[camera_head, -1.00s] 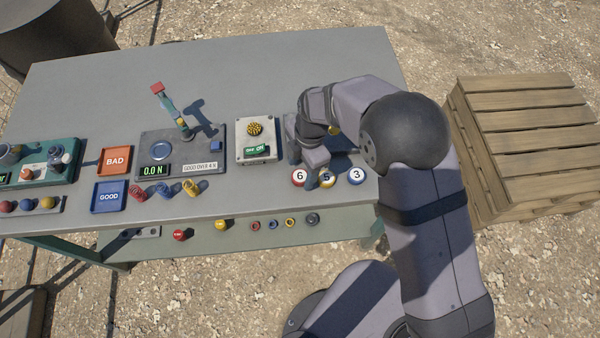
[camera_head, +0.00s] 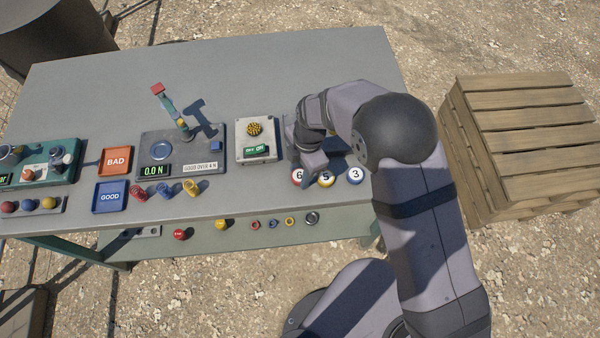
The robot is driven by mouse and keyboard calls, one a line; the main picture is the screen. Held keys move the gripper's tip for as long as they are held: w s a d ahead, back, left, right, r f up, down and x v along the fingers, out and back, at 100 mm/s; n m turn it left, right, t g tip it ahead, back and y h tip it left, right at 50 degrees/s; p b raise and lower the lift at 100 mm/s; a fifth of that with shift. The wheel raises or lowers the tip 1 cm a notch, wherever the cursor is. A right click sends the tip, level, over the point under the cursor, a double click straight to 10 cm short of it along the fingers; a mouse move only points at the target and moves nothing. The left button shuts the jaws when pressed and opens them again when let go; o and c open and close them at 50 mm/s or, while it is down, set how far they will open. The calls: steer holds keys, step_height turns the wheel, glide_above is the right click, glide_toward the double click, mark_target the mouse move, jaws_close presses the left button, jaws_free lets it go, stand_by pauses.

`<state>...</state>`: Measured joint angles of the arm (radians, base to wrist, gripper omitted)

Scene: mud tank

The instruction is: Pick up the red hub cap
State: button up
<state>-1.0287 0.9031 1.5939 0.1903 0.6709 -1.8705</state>
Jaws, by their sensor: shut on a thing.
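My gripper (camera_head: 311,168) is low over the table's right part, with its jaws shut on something. The arm and fingers hide what is between the jaws. Just in front of the fingers is a red-rimmed round piece marked 6 (camera_head: 297,177), partly covered by the gripper. Whether the red piece marked 6 is the hub cap, or is in the jaws, I cannot tell.
Left of the gripper stand a switch box (camera_head: 256,153) and a force gauge with a lever (camera_head: 182,134). Further left are the orange BAD tray (camera_head: 115,149) and blue GOOD tray (camera_head: 101,205). The back of the grey table (camera_head: 240,75) is clear. Wooden pallets (camera_head: 520,130) stand at right.

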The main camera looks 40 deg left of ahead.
mark_target(300, 175)
steer(key=r, duration=0.2)
steer(key=d+r, duration=0.1)
steer(key=r, duration=0.4)
steer(key=shift+w+d+r, duration=0.2)
steer(key=shift+d+r, duration=0.2)
steer(key=w+a+m+p, duration=0.1)
steer(key=w+a+m, duration=0.1)
steer(key=w+a, duration=0.1)
steer(key=w+a+m+p, duration=0.1)
steer(key=w+a+m, duration=0.1)
steer(key=w+a, duration=0.2)
steer(key=shift+w+a+m, duration=0.3)
steer(key=shift+w, duration=0.4)
steer(key=w+a+r+m, duration=0.1)
steer(key=m, duration=0.3)
steer(key=w+r+m+t, duration=0.1)
steer(key=r+m, duration=0.1)
steer(key=m, duration=0.2)
steer(key=w+a+r+m, duration=0.1)
steer(key=m, duration=0.4)
steer(key=shift+a+r+t+y, duration=0.15)
steer(key=shift+a+t+y, duration=0.15)
steer(key=shift+a+t, duration=0.1)
